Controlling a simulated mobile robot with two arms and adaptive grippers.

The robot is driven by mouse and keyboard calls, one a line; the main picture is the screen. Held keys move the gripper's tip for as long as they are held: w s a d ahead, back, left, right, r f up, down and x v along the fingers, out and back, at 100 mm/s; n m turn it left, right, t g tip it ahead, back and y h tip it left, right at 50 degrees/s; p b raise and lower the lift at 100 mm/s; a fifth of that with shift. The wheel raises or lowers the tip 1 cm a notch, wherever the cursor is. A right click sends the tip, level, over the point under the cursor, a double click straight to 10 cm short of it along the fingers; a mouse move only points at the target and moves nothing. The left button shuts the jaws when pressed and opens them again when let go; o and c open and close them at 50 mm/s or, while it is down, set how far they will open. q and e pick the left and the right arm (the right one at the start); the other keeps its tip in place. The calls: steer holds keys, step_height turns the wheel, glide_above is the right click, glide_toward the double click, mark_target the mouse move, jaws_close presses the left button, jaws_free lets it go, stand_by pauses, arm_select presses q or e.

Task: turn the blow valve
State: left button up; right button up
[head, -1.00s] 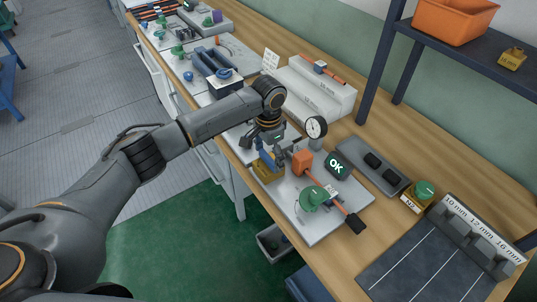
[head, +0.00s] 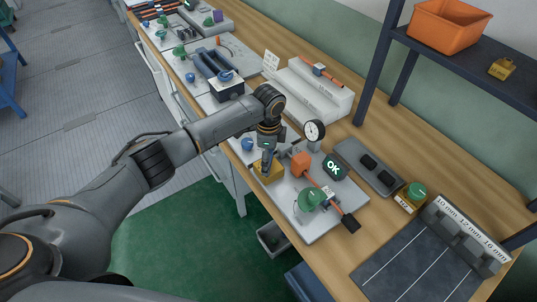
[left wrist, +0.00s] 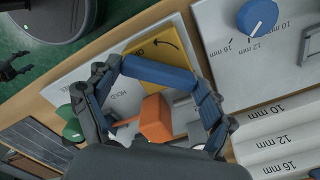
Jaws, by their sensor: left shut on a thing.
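The blow valve is a yellow block (head: 268,171) on the grey test plate (head: 290,205). In the left wrist view its yellow face (left wrist: 165,45) has a black curved arrow, and a blue bar handle (left wrist: 160,76) lies across it. My left gripper (head: 267,155) is over the block. In the left wrist view my left gripper (left wrist: 156,78) has its fingertips at the two ends of the blue handle, shut on it. In the head view the fingers mostly hide the handle. A dark claw at the left edge of the wrist view looks like my right gripper (left wrist: 14,67); its opening is unclear.
Beside the valve are an orange block (head: 301,162), a dial gauge (head: 314,130), an OK display (head: 333,167) and a green knob (head: 311,197). A blue knob (head: 247,144) is just behind. A grey tray (head: 350,153) and shelf post stand to the right.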

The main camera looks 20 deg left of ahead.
arm_select(q)
steer(key=m, duration=0.4)
steer(key=shift+m+p, duration=0.3)
steer(key=shift+m, duration=2.3)
steer(key=o, duration=1)
steer(key=shift+o, duration=0.2)
step_height(320, 180, up, 12)
